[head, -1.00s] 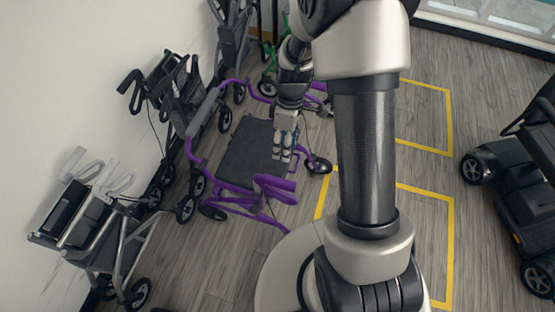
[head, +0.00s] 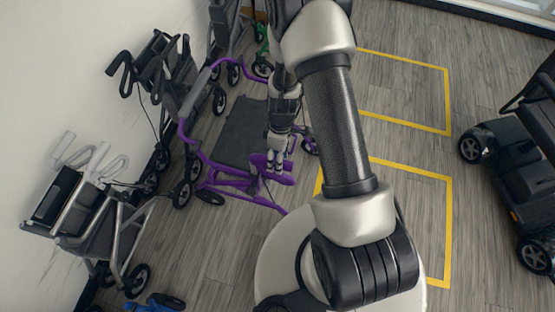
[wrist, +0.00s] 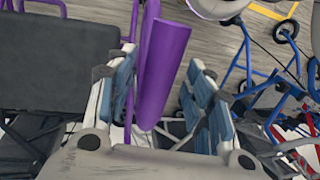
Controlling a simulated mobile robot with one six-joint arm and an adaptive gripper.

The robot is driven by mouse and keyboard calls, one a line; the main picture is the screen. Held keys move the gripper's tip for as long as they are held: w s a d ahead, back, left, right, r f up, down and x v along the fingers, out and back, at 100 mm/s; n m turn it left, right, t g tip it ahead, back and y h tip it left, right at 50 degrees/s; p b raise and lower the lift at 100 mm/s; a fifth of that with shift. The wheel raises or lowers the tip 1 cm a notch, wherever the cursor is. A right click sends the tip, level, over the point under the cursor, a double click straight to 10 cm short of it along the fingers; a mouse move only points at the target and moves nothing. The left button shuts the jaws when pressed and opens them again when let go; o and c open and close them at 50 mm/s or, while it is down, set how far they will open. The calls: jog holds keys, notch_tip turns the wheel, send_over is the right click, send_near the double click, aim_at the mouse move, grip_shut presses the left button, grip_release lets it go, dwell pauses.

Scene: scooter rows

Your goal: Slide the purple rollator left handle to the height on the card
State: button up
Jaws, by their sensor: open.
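The purple rollator (head: 222,178) stands on the floor left of centre in the head view, with a dark seat (head: 242,132). One purple handle (head: 284,180) is at its near right side, right at my gripper (head: 277,168). In the wrist view a purple handle tube (wrist: 163,68) runs between the two blue-padded fingers of my gripper (wrist: 162,64). The fingers are open, with a gap visible on the right side of the tube. I cannot tell whether the left finger touches it. The height card is not seen in either view.
Grey rollators (head: 85,205) and a black one (head: 150,65) line the wall at left. A blue frame (wrist: 262,75) is at right in the wrist view. A black scooter (head: 520,160) stands at far right. Yellow-marked floor (head: 405,200) between is clear.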

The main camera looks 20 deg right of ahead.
jog(key=shift+f, duration=0.35)
jog(key=shift+c, duration=0.4)
grip_shut()
